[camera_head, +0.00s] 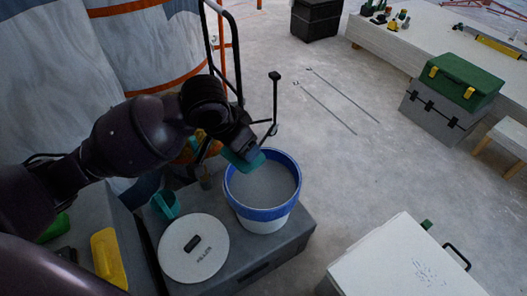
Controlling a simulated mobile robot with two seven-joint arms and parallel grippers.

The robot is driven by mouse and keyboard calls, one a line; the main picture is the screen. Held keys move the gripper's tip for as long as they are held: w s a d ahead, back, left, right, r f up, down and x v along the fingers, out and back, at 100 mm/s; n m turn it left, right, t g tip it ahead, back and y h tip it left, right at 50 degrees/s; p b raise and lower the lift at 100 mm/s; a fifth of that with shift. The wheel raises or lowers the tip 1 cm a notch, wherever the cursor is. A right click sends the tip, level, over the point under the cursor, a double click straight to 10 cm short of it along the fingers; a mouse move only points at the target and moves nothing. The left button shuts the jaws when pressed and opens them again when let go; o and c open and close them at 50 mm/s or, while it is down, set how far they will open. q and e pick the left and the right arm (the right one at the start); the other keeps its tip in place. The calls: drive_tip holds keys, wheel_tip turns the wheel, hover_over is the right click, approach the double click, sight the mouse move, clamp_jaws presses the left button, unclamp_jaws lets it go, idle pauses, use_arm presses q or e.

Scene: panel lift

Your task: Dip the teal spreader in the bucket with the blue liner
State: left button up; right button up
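The white bucket (262,222) with the blue liner (285,158) round its rim stands on a grey box. Grey material (265,187) fills its inside. My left gripper (246,152) is at the bucket's back-left rim, shut on the teal spreader (241,163). The spreader is tilted and its lower end is over the rim's edge. I cannot tell whether it touches the grey material. The arm hides part of the spreader's handle. My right gripper is not in view.
A round white lid (194,248) lies left of the bucket, with a teal cup-like item (166,205) behind it. A white box (400,262) stands at the lower right. A green-lidded toolbox (460,82) is further back. Open floor (350,160) lies between.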

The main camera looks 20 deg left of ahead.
use_arm(q)
drive_tip(key=w+f+m+g+h+b, duration=0.1)
drive_tip(key=w+f+m+g, duration=0.1)
drive_tip(key=w+f+m, duration=0.6)
drive_tip(key=w+f+m+g+h+b, duration=0.1)
drive_tip(key=w+f+m+g+h, duration=0.2)
drive_tip(key=f+m, duration=0.5)
wheel_tip(320, 180, down, 14)
drive_tip(key=w+n+y+b, duration=0.1)
drive_tip(key=b, duration=0.4)
drive_tip(key=shift+w+f, duration=0.2)
drive_tip(key=shift+f, duration=0.05)
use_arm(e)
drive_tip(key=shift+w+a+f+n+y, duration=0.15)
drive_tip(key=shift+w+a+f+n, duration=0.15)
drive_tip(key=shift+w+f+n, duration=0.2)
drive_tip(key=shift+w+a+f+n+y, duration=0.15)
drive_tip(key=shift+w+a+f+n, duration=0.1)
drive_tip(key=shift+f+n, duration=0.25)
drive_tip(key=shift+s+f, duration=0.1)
